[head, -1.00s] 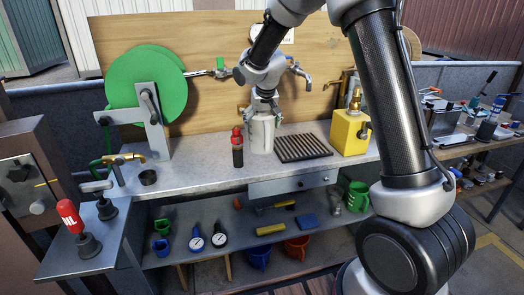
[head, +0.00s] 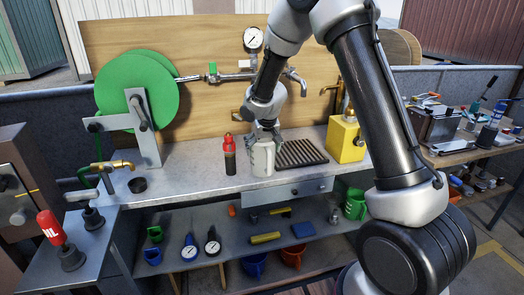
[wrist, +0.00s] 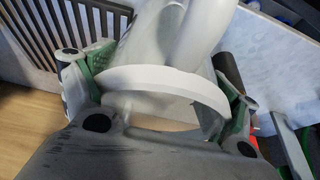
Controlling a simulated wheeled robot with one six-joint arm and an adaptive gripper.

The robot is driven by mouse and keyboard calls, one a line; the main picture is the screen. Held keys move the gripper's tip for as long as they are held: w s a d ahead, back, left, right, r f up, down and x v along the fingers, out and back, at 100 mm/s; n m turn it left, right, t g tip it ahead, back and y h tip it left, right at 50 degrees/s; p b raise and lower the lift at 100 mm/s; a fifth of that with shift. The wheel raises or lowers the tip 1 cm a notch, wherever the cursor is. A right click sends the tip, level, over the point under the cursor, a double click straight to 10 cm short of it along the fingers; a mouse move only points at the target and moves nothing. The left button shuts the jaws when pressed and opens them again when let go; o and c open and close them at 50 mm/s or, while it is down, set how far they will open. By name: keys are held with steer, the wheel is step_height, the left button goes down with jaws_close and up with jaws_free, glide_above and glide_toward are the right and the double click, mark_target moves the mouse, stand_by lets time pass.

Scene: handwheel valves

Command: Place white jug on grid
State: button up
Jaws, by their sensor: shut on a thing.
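The white jug (head: 262,158) is upright at the front of the metal bench, just left of the grid. My gripper (head: 263,133) is above it, with its fingers shut on the jug's upper part. In the wrist view the jug (wrist: 165,80) sits between the two green-padded fingers (wrist: 155,95). The dark slatted grid (head: 300,152) lies flat on the bench, empty, and its bars (wrist: 40,35) show at the upper left of the wrist view. I cannot tell whether the jug's base touches the bench.
A red-and-black bottle (head: 229,155) stands close left of the jug. A yellow box with a tap (head: 345,138) stands right of the grid. A wall tap (head: 296,78) hangs above.

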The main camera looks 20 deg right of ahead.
steer(key=shift+f, duration=0.55)
steer(key=shift+f, duration=0.15)
steer(key=o, duration=0.9)
